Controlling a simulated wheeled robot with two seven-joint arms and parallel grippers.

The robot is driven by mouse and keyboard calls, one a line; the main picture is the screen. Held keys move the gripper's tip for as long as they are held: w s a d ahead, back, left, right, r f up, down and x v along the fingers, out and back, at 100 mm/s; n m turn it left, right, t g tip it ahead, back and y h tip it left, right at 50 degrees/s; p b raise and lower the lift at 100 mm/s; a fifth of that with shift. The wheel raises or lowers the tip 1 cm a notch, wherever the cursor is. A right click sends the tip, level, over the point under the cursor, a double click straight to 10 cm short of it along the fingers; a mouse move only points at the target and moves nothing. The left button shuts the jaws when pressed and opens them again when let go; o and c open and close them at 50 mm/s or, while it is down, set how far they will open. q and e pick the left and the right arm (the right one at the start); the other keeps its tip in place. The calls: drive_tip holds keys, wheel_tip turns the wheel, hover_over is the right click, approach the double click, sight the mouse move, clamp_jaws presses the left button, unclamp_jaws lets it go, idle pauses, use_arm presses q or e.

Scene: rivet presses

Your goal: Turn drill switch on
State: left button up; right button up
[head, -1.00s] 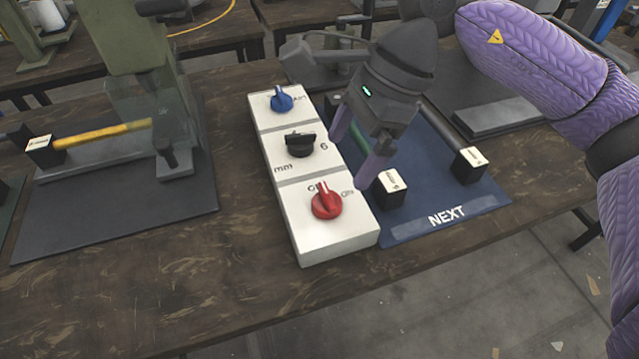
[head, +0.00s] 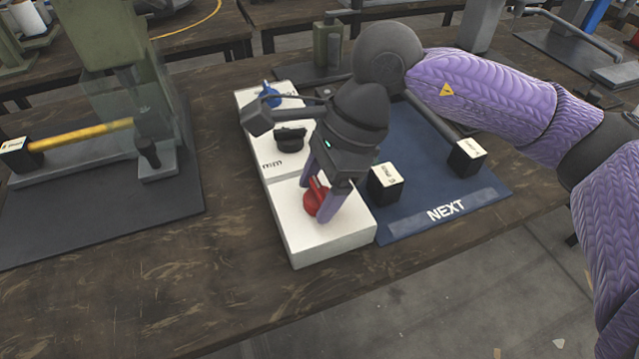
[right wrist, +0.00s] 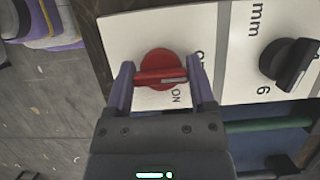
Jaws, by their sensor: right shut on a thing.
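The red switch (head: 315,198) sits on the front section of a white control box (head: 325,238) on the table. My right gripper (head: 316,203) is down over it, with its purple fingers on either side of the red handle. In the right wrist view the red switch (right wrist: 160,75) lies between the fingertips of the right gripper (right wrist: 160,82), its handle bar spanning from one finger to the other. The printed "ON" shows close beside the knob there; the other label is partly hidden. My left gripper is not in view.
A black knob (head: 290,138) and a blue knob (head: 269,95) stand farther back on the same box. A blue mat (head: 440,170) marked NEXT with black labelled blocks lies to the right. A green press with a yellow bar (head: 90,137) stands at the left. The table front is clear.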

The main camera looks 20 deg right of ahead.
drive_tip(key=shift+c, duration=1)
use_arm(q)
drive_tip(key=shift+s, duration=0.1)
